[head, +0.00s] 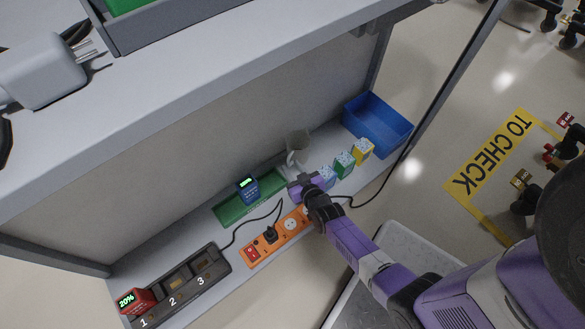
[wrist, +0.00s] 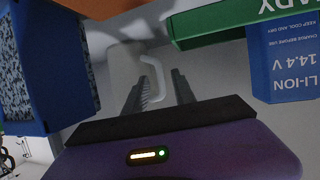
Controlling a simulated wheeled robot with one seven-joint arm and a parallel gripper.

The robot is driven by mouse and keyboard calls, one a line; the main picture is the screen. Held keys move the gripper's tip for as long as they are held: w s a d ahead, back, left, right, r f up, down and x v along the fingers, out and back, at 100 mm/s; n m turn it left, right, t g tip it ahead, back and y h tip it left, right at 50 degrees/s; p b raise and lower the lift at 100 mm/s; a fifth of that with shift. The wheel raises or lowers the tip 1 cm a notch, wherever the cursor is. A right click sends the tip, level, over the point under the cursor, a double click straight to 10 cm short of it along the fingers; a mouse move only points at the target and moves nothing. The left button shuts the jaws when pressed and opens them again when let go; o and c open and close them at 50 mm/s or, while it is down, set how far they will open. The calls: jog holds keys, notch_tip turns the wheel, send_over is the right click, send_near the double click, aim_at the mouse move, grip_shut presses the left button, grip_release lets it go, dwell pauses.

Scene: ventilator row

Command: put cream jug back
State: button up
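The cream jug (head: 298,143) stands on the lower shelf near the back panel, its pale handle facing my gripper. In the wrist view the jug (wrist: 122,62) is a dim, whitish body at the upper left, with its looped handle (wrist: 155,72) on its right side. My gripper (head: 295,176) is just in front of the jug. In the wrist view my gripper (wrist: 160,82) is open, with one ribbed finger on each side of the lower part of the handle. I cannot tell whether either finger touches it.
A green tray (head: 232,212) with a blue battery (head: 247,188) lies left of the jug. Small cartons (head: 344,164) and a blue bin (head: 378,123) stand to its right. An orange power strip (head: 276,239) and a black charger (head: 190,287) line the front. The upper shelf (head: 190,95) overhangs behind.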

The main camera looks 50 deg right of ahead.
jog(key=shift+r, duration=0.2)
jog(key=shift+s+a+r+p, duration=0.2)
jog(key=shift+s+p, duration=0.05)
jog(key=shift+p, duration=0.15)
jog(key=p+v, duration=0.4)
jog(key=v, duration=0.7)
jog(key=shift+s, duration=0.2)
jog(key=s+a+r+n+t+y, duration=0.1)
jog(key=s+a+r+y, duration=0.1)
jog(key=s+a+r, duration=0.45)
jog(key=s+a+r+n+y, duration=0.1)
jog(key=s+a+r, duration=0.2)
jog(key=r, duration=0.6)
jog(key=s+a+r+n+t+y, duration=0.1)
jog(key=s+a+r+y, duration=0.1)
jog(key=r, duration=0.7)
jog(key=s+a+r+n+t+y, duration=0.1)
jog(key=s+a+r+n, duration=0.1)
jog(key=r, duration=0.8)
jog(key=shift+s+a+y, duration=0.3)
jog(key=shift+s+a, duration=0.55)
jog(key=shift+a, duration=0.05)
jog(key=shift+r, duration=0.1)
